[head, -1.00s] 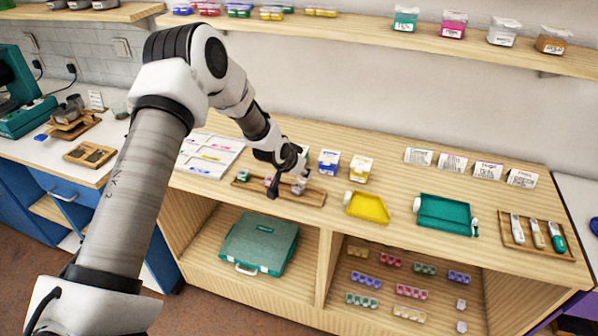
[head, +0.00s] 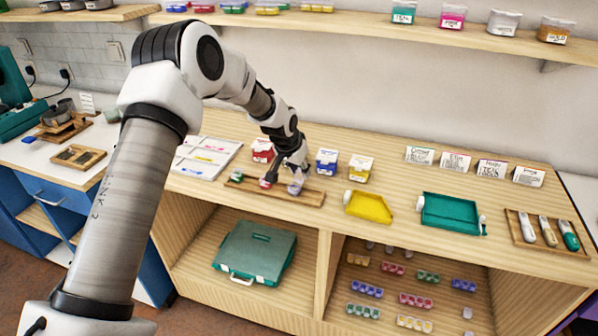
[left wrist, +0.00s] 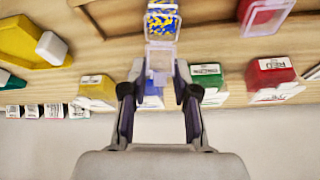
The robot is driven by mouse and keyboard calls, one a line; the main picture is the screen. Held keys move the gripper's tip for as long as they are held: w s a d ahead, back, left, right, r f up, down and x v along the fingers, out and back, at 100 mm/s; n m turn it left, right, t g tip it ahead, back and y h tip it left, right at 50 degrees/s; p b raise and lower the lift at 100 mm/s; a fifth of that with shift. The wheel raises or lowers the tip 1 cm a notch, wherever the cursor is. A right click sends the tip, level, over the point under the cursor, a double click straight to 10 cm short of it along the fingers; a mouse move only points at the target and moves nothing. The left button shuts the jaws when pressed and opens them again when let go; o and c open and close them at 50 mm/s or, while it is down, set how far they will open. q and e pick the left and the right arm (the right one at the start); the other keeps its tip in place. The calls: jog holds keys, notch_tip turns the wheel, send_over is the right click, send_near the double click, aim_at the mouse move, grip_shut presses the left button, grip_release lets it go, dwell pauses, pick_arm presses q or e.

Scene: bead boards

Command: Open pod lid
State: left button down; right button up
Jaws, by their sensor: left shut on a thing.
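My left gripper (head: 286,178) is at the wooden tray (head: 312,197) on the counter, over its right part. In the left wrist view the left gripper (left wrist: 160,74) is shut on a clear pod lid (left wrist: 160,60). The lid stands swung away from its pod (left wrist: 162,24), whose blue and yellow beads show uncovered. In the head view this pod (head: 296,188) is partly hidden by the fingers. A red pod (head: 265,183) and a green pod (head: 237,176) sit to its left in the tray.
Behind the tray stand a red box (head: 263,150), a blue box (head: 327,160) and a yellow box (head: 360,168). A yellow scoop tray (head: 368,206) and a teal tray (head: 450,212) lie to the right. A white sorting board (head: 207,156) lies left.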

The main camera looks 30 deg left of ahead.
pick_arm(q)
jog(key=c, duration=1.2)
grip_release()
jog(key=v, duration=1.1)
jog(key=shift+s+r, duration=0.15)
jog(key=shift+r, duration=0.25)
